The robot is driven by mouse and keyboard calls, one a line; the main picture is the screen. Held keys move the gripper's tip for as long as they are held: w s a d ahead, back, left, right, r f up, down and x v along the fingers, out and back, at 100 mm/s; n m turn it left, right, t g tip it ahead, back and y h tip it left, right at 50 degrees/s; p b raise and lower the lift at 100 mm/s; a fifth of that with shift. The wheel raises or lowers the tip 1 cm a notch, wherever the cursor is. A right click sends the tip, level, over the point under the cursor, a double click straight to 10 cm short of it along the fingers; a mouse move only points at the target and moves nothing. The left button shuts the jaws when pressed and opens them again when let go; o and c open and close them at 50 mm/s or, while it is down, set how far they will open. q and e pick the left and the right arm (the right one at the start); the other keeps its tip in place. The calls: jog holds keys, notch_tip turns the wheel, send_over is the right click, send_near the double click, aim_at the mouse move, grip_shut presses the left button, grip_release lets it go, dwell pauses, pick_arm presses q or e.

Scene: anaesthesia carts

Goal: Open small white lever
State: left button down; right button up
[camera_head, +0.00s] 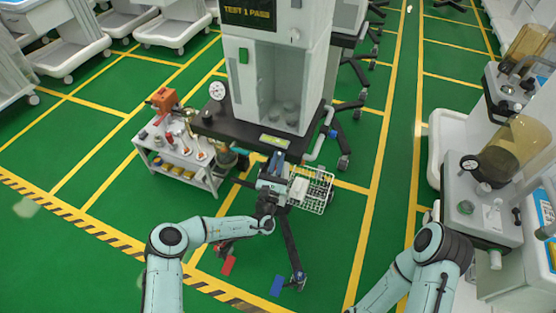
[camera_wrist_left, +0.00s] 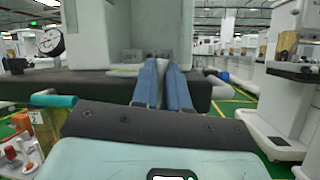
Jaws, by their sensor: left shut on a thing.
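My left gripper (camera_head: 275,163) is at the front edge of the grey anaesthesia cart (camera_head: 308,55), just below its dark worktop. In the left wrist view its two blue fingers (camera_wrist_left: 162,64) point forward to the cart front, close together at the tips. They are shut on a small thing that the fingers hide. I cannot make out the small white lever separately in either view. A pale strip (camera_wrist_left: 126,71) lies on the worktop's front, left of the fingertips. My right arm comes in at lower right, and its gripper is out of view.
A small trolley (camera_head: 180,165) with bottles stands left of the cart. A white wire basket (camera_head: 312,190) hangs just right of my left gripper. A round gauge (camera_head: 217,90) sits at the cart's left. More machines (camera_head: 485,205) line the right. Green floor lies open at lower left.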

pick_arm(q)
jog(key=c, duration=1.1)
grip_release()
jog(key=shift+c, duration=0.2)
jog(key=b+v, duration=0.1)
jog(key=v, duration=1.2)
jog(key=shift+s, duration=0.2)
